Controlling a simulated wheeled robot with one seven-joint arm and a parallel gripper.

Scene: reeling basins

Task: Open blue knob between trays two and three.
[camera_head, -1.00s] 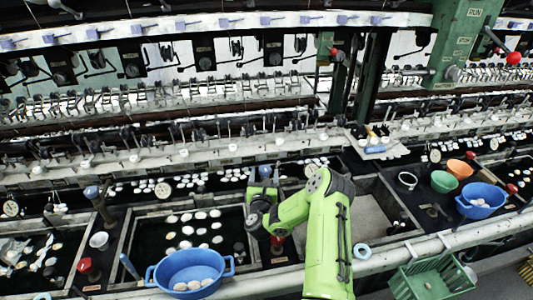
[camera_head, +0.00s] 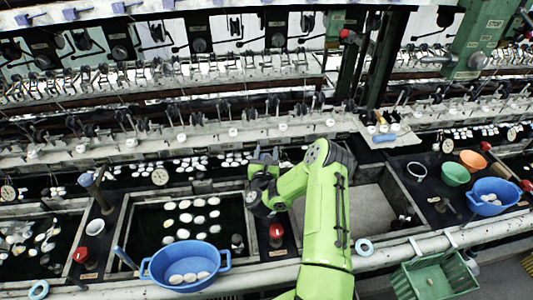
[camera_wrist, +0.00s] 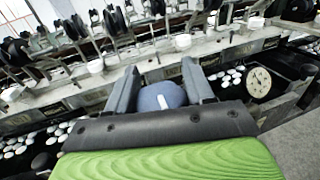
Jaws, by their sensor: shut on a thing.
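The blue knob (camera_wrist: 160,98) shows in the wrist view between my two fingers, round with a small white mark. My gripper (camera_wrist: 162,85) is shut on it, one finger on each side. In the head view my gripper (camera_head: 264,156) is at the back edge of the divider between the cocoon basin (camera_head: 122,218) and the empty grey basin (camera_head: 355,215). There the knob is hidden by my gripper. How far the knob is turned cannot be told.
A red knob (camera_head: 276,232) stands on the same divider, nearer the front. Another blue knob (camera_head: 87,180) stands further left. A blue bowl (camera_head: 185,268) sits at the front rim. The reeling rail (camera_head: 180,147) runs close behind. A dial (camera_wrist: 259,82) is right of my gripper.

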